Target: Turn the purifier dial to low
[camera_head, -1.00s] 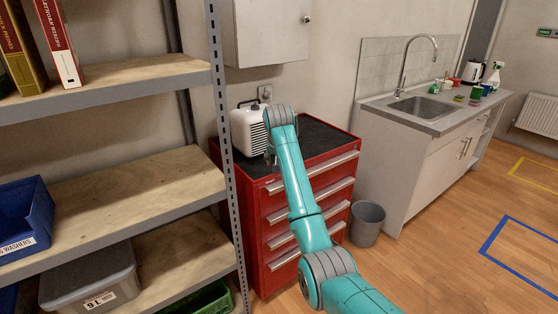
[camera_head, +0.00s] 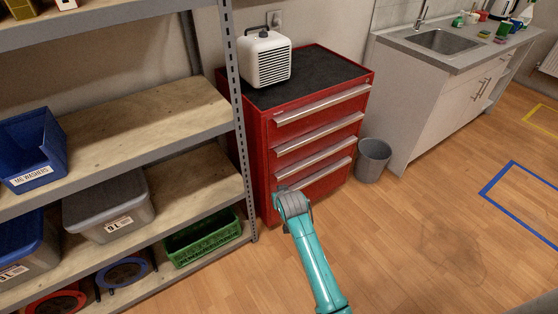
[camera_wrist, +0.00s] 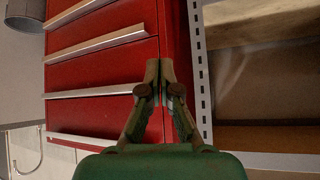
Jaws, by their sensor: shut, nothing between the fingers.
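The white purifier (camera_head: 266,58) stands upright on the dark top of the red drawer cabinet, with its slatted grille facing front. I cannot make out a dial or its setting. My gripper shows in the wrist view (camera_wrist: 166,72), shut with its fingertips together and nothing between them. It is in front of the cabinet's red front, well below the purifier and apart from it. In the head view my wrist hides the fingertips. The purifier is not in the wrist view.
The red cabinet (camera_head: 318,118) has several drawers with long handles. A metal shelf unit (camera_head: 150,128) with bins stands at left, its post close to the cabinet. A grey waste bin (camera_head: 373,160) stands right of the cabinet, before the sink counter (camera_head: 440,62). The wooden floor in front is clear.

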